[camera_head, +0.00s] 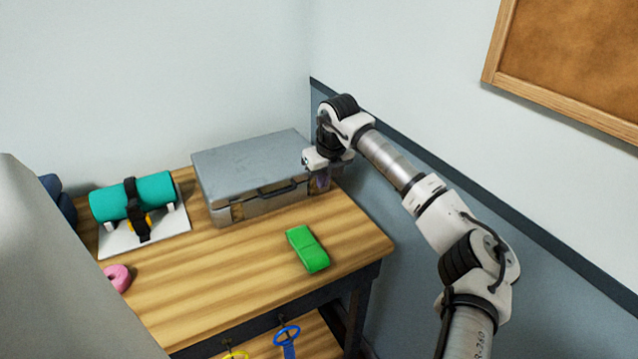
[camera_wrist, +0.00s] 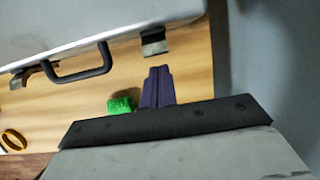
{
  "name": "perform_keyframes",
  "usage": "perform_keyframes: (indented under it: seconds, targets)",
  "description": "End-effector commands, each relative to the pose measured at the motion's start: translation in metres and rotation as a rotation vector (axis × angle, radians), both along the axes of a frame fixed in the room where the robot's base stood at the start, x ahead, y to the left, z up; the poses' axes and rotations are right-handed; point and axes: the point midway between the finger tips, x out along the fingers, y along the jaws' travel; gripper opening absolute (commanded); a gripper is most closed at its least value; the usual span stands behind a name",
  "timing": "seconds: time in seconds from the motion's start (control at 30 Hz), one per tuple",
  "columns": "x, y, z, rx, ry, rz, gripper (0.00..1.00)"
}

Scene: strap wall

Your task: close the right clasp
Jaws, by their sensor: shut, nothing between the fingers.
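The grey metal case (camera_head: 245,165) lies on the wooden table near the wall, its lid down. Its front has a dark handle (camera_wrist: 82,65) with a metal clasp on each side. The right clasp (camera_wrist: 154,42) juts from the front edge in the wrist view; whether it is latched is unclear. The left clasp (camera_wrist: 20,76) also sticks out. My gripper (camera_head: 319,182) is at the case's front right corner. Its dark fingers (camera_wrist: 158,74) are shut and empty, just in front of the right clasp, apparently with a small gap. The arm hides the right clasp in the head view.
A green block (camera_head: 307,248) lies on the table in front of the case. A teal roll (camera_head: 150,194) with a black strap is on a white board at left, with a pink ring (camera_head: 118,277) nearby. The wall (camera_wrist: 270,60) is close on the right.

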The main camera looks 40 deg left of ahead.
Motion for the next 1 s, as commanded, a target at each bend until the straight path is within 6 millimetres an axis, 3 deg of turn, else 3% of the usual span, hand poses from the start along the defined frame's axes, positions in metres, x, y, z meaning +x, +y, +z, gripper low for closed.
perform_keyframes:
  seconds: [1.0]
  targets:
    - [0.0, 0.0, 0.014, 0.002, 0.002, 0.0, 0.0]
